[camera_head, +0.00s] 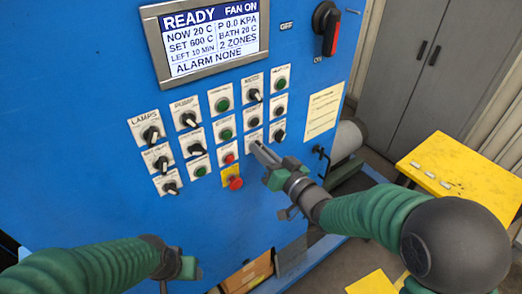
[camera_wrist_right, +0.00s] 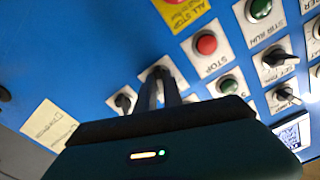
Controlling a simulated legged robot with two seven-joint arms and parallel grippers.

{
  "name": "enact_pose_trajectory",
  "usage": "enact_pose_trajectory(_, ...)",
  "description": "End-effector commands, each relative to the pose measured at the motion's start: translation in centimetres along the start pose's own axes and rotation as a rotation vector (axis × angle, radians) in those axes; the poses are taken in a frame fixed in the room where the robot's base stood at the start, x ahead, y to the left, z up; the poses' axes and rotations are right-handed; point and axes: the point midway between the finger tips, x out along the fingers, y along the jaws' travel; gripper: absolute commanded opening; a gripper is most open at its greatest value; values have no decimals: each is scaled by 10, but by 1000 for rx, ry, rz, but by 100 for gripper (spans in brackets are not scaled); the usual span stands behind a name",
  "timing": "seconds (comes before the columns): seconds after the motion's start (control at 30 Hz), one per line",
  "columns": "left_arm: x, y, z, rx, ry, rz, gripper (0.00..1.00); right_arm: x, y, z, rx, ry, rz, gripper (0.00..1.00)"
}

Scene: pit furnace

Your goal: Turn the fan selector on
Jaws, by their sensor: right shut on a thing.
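My right gripper (camera_head: 259,150) is shut on a small black selector knob at the lower right of the blue control panel (camera_head: 110,70). In the right wrist view its two dark fingers (camera_wrist_right: 160,92) close on this knob (camera_wrist_right: 161,74), beside the red STOP button (camera_wrist_right: 206,44). The fingers hide most of the knob, and I cannot read its label; I take it for the fan selector. The display (camera_head: 210,38) reads READY and FAN ON. My left gripper (camera_head: 184,267) is low at the left, away from the panel, its jaws unclear.
Several other knobs and buttons crowd around the right gripper, including a red stop button on a yellow plate (camera_head: 235,183). A red-handled switch (camera_head: 328,30) is at the upper right. A yellow table (camera_head: 450,165) and a grey cabinet (camera_head: 425,60) stand to the right.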

Motion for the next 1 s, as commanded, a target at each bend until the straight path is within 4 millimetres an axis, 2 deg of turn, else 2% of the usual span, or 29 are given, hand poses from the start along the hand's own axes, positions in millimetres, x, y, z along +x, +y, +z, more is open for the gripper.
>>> enact_pose_trajectory(0.03, -2, 0, 0, 0, 0, 0, 59, 1, 0, -9, 19, 18, -2, 0)
enact_pose_trajectory(0.33, -4, 0, -1, 0, 0, 0, 59, 1, 0, -8, 106, 18, -3, 0)
enact_pose_trajectory(0.77, -4, 0, -1, 0, 0, 0, 59, 1, 1, -8, 118, 19, -2, 0)
enact_pose_trajectory(0.8, -4, 0, -1, 0, 0, 0, 59, 1, 1, -8, 118, 19, -2, 12)
enact_pose_trajectory(0.97, -3, 0, -1, 0, 0, 0, 59, 1, 1, -6, 118, 13, -1, 33)
enact_pose_trajectory(1.0, -3, 0, -1, 0, 0, 0, 59, 1, 1, -5, 118, 11, -1, 33)
